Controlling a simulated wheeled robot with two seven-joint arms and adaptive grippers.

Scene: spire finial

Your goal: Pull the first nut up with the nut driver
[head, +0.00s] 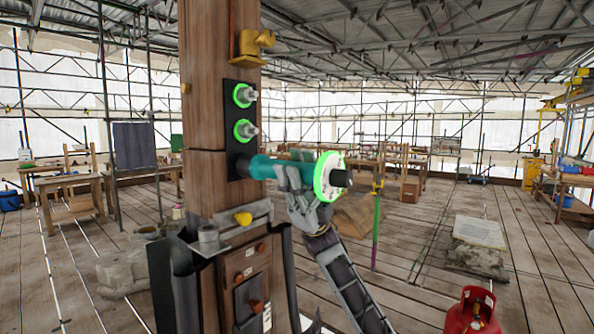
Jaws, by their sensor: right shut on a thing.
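My right gripper (296,180) is shut on a teal nut driver (262,168). The driver lies roughly level and has a white disc with a bright green rim (328,177) and a dark end at its right. Its left end meets the lower part of a black plate (233,150) on a wooden post (206,120); I cannot tell if it sits on a nut there, as that spot is hidden. Above it, two green-ringed metal studs or nuts, an upper one (244,95) and a lower one (245,130), stick out of the plate. My left gripper is not in view.
A yellow fitting (252,45) juts from the post above the plate. A grey metal bracket (235,225) stands out below. A red gas cylinder (473,311) is at the lower right, and a stone block (479,235) lies behind it. Open plank floor lies between.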

